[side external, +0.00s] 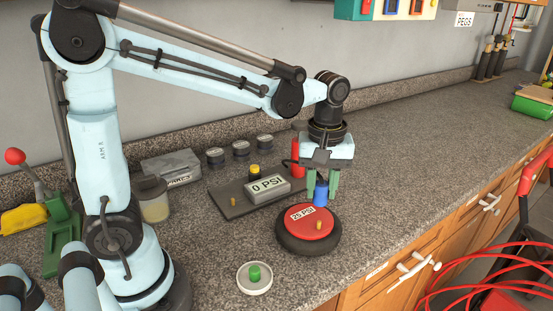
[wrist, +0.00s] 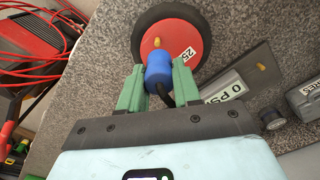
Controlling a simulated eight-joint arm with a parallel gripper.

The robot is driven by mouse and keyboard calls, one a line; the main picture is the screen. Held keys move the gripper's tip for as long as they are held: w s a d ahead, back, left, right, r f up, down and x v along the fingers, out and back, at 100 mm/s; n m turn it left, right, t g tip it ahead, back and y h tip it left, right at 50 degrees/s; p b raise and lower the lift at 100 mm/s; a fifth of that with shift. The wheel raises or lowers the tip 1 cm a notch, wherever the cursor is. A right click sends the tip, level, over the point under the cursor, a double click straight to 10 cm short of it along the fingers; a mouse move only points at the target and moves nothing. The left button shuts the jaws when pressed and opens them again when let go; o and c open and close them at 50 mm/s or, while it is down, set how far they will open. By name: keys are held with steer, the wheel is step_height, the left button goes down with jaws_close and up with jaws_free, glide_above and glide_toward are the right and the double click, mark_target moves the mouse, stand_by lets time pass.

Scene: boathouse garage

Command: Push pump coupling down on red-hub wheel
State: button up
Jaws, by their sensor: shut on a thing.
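The red-hub wheel (side external: 307,236) lies flat on the counter, a black tyre around a red disc with a "25 PSI" label and a small brass valve (side external: 319,225). My gripper (side external: 320,190) points down with its green fingers shut on the blue pump coupling (side external: 321,194). The coupling is over the back part of the hub, behind and apart from the brass valve in the side view. In the wrist view, the blue coupling (wrist: 158,72) sits between the green fingers, with a black hose running back from it. The brass valve (wrist: 157,42) shows just beyond it. I cannot tell whether the coupling touches the hub.
A dark pump base (side external: 228,207) with a "0 PSI" gauge box (side external: 267,184) and a red cylinder (side external: 298,158) stands behind the wheel. A pale disc with a green knob (side external: 254,277) lies front left. Red hose (side external: 480,265) hangs beyond the counter edge. The counter to the right is clear.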

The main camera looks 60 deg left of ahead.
mark_target(321, 202)
steer(key=shift+w+d+f, duration=0.15)
steer(key=shift+f, duration=1.6)
steer(key=shift+r, duration=0.1)
steer(key=shift+r, duration=2.5)
steer(key=shift+f, duration=2.85)
steer(key=shift+f, duration=0.1)
steer(key=shift+f, duration=1.2)
